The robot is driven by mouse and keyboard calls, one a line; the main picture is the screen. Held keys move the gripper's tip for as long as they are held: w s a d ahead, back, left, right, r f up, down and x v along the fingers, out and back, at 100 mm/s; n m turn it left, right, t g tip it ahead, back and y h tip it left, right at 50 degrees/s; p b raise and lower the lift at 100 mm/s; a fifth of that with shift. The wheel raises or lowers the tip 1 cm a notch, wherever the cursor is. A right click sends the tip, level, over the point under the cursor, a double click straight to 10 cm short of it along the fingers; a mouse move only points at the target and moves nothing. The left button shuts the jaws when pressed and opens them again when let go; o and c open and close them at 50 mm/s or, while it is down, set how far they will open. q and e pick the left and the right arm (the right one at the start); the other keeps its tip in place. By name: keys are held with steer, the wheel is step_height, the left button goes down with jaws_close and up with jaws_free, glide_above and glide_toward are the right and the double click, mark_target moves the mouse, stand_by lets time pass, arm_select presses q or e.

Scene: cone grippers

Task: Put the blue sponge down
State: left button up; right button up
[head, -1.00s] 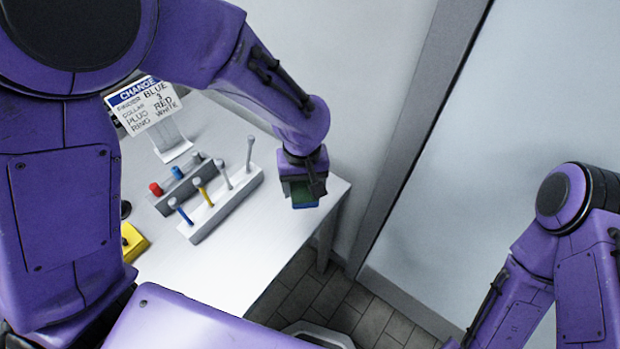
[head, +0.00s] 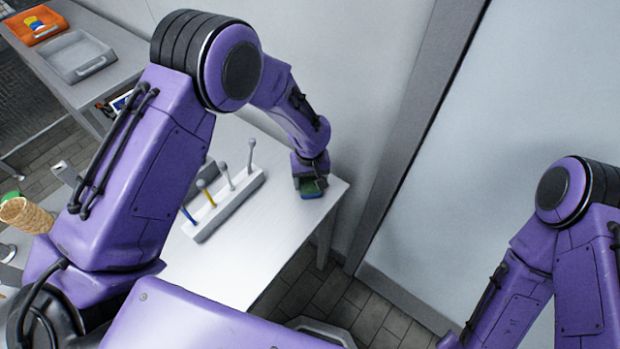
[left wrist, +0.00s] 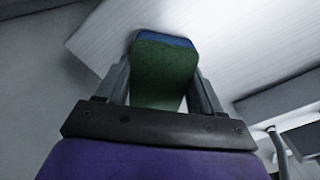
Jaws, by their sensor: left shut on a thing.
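The sponge (head: 311,192) has a green layer and a blue layer. It is at the right end of the white table (head: 240,268), near the table's edge. My left gripper (head: 309,182) is shut on it from above. In the left wrist view the sponge (left wrist: 163,75) sits between the two fingers, its green face toward the camera and its blue part at the far end. I cannot tell for sure whether the sponge touches the tabletop. My right arm shows at the right, but its gripper is out of view.
A white rack (head: 225,205) with several upright pegs stands left of the sponge. A wall runs behind the table. A side table at the back left holds a grey tray (head: 78,57) and an orange tray (head: 36,26).

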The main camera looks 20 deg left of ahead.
mark_target(310, 180)
arm_select(q)
steer(key=o, duration=0.9)
steer(key=shift+f, duration=0.2)
steer(key=shift+r, duration=0.35)
steer(key=shift+r+b, duration=1)
steer(key=shift+r, duration=4.9)
